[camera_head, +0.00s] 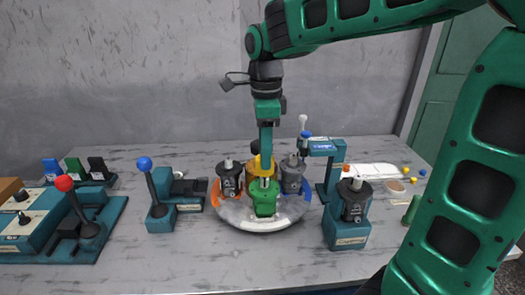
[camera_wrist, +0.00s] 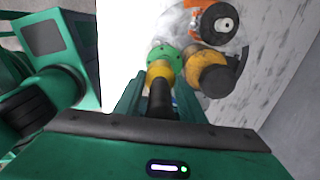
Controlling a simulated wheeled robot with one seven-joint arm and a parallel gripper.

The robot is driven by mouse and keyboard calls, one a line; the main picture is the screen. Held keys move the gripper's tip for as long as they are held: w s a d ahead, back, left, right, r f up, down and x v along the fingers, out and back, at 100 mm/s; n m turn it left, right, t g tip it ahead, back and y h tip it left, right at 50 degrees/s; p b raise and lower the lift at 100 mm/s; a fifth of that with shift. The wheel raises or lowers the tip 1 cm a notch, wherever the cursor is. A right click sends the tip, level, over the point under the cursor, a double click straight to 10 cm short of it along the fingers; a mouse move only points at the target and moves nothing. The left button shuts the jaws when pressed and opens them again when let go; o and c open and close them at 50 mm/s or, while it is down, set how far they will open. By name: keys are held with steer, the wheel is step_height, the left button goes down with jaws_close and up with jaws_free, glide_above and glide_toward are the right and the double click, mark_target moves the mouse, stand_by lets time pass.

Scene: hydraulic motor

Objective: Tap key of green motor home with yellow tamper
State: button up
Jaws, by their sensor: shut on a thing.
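My gripper (camera_head: 265,151) points down over the turntable and is shut on the yellow tamper. The tamper's black handle (camera_wrist: 160,98) sits between my fingers in the wrist view, and its yellow head (camera_wrist: 160,71) points at the green motor (camera_wrist: 166,52). In the head view the tamper's yellow head (camera_head: 263,166) is right above the green motor (camera_head: 264,201), at the front of the turntable. Whether the tamper touches the motor I cannot tell. The key is hidden or too small to make out.
The round turntable (camera_head: 255,224) also carries a dark motor (camera_head: 229,180) at left, a grey motor (camera_head: 292,177) at right and a yellow motor behind. A blue-knobbed lever (camera_head: 152,185) stands left, a teal stand with a dark motor (camera_head: 352,200) right. The front table is clear.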

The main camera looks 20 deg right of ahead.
steer(key=shift+f, duration=0.15)
stand_by(0.3)
steer(key=shift+f, duration=0.8)
steer(key=shift+r, duration=1.8)
steer(key=shift+f, duration=0.1)
steer(key=shift+f, duration=0.95)
steer(key=shift+f, duration=0.1)
